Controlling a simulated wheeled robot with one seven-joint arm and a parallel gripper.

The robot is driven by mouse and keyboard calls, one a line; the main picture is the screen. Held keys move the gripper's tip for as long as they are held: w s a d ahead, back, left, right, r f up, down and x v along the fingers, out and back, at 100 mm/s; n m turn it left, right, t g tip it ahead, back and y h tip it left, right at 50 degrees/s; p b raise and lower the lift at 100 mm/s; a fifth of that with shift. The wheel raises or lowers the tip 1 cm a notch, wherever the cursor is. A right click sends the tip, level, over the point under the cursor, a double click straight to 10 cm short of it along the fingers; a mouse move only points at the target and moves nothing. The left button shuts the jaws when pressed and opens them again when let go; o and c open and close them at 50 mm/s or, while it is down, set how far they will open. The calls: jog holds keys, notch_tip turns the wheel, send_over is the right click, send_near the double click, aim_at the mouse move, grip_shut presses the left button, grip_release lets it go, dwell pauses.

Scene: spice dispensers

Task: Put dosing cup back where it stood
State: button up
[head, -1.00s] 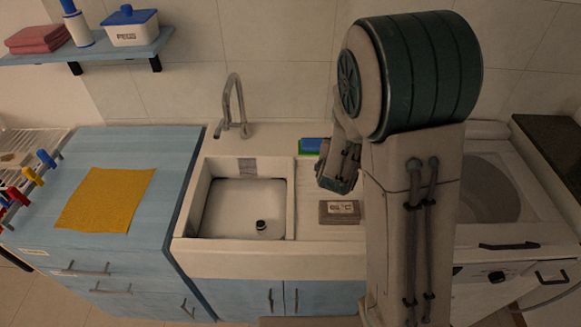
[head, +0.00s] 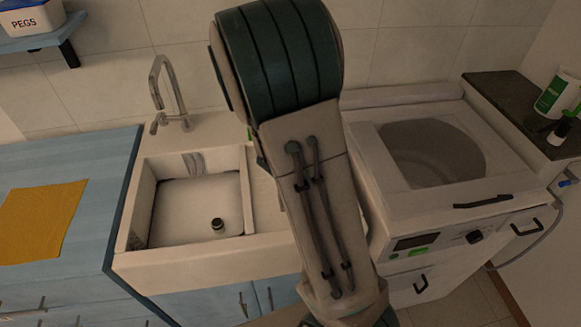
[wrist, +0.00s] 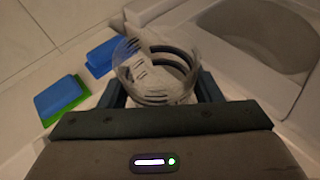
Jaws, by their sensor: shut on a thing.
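The dosing cup (wrist: 155,68) is a clear, see-through cup with dark markings, in the middle of the wrist view. My gripper (wrist: 160,90) is shut on it, with one dark finger on each side of the cup. In the head view my arm hides both the gripper and the cup. I cannot tell how high the cup is above the surface below it.
Two sponges, one blue and green (wrist: 60,98) and one blue (wrist: 102,58), lie left of the cup. A top-loading washer (head: 435,160) stands right. A green-and-white bottle (head: 556,92) stands on the dark counter (head: 502,95).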

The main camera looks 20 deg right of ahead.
jog(key=shift+s+d+f+m+g, duration=0.4)
jog(key=shift+s+d+f, duration=0.15)
jog(key=shift+d, duration=0.2)
jog(key=w+a+f, duration=0.2)
jog(key=w, duration=0.1)
jog(key=w+a+f+p, duration=0.1)
jog(key=w+a+f, duration=0.1)
jog(key=w, duration=0.1)
jog(key=w+a+f+p, duration=0.1)
jog(key=w+f, duration=0.1)
jog(key=w, duration=0.1)
jog(key=shift+w+a+f, duration=0.35)
jog(key=shift+w+a, duration=0.05)
jog(key=shift+f+p, duration=0.6)
jog(key=shift+f, duration=1.45)
jog(key=shift+f, duration=0.2)
jog(key=o, duration=1.1)
jog(key=shift+c, duration=0.2)
jog(key=shift+r, duration=0.1)
